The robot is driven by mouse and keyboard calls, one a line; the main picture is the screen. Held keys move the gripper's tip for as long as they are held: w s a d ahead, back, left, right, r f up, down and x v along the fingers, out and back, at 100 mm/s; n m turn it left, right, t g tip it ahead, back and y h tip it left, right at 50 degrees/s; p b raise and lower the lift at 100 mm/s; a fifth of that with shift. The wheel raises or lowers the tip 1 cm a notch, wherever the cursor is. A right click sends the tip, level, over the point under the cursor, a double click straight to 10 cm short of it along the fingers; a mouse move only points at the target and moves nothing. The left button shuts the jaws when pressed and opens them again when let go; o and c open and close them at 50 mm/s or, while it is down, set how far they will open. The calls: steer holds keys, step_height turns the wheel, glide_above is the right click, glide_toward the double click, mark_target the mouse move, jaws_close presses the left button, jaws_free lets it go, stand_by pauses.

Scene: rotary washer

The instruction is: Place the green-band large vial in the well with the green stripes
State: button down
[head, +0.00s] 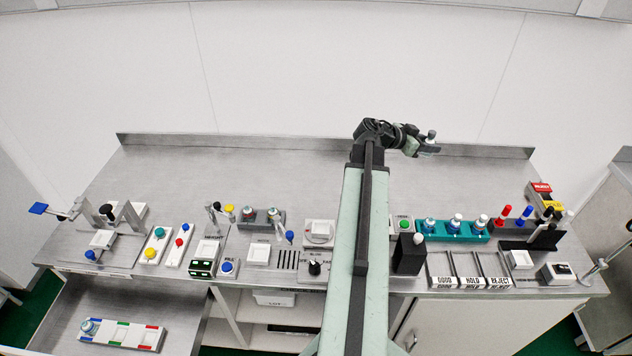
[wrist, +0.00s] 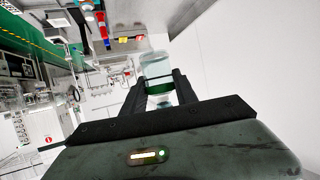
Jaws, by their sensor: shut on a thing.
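My gripper (head: 428,142) is at the end of my raised arm, high above the back right of the bench. In the wrist view my gripper (wrist: 158,98) is shut on a clear vial with a green band (wrist: 158,72). The white well tray (head: 134,337) is in the open drawer at the lower left, far from my gripper. Its well with green stripes (head: 119,334) is in the middle and looks empty. Red stripes mark the other end.
The steel bench (head: 250,170) is clear along its back. Its front holds several devices, a teal rack (head: 452,232) with several vials, a black block (head: 408,255) and labelled lanes (head: 470,283). The open drawer (head: 190,310) juts out below the bench's left part.

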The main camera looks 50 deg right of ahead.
steer(key=w+a+f+n+t+b, duration=0.2)
steer(key=w+f+n+t+b, duration=0.3)
steer(key=w, duration=0.5)
steer(key=w+a+f+n+t+b, duration=0.25)
steer(key=w+f+b, duration=0.35)
steer(key=w, duration=0.5)
steer(key=w+a+f+n+t+b, duration=0.3)
steer(key=w+f+t+b, duration=0.25)
steer(key=w, duration=0.45)
steer(key=shift+g, duration=0.5)
steer(key=f+b, duration=1.1)
steer(key=shift+w+d+f, duration=0.1)
steer(key=shift+w+d, duration=0.05)
steer(key=shift+d, duration=0.05)
steer(key=shift+r, duration=0.25)
steer(key=shift+f, duration=0.2)
steer(key=c, duration=1)
jaws_free()
steer(key=shift+o, duration=0.2)
steer(key=shift+r, duration=0.1)
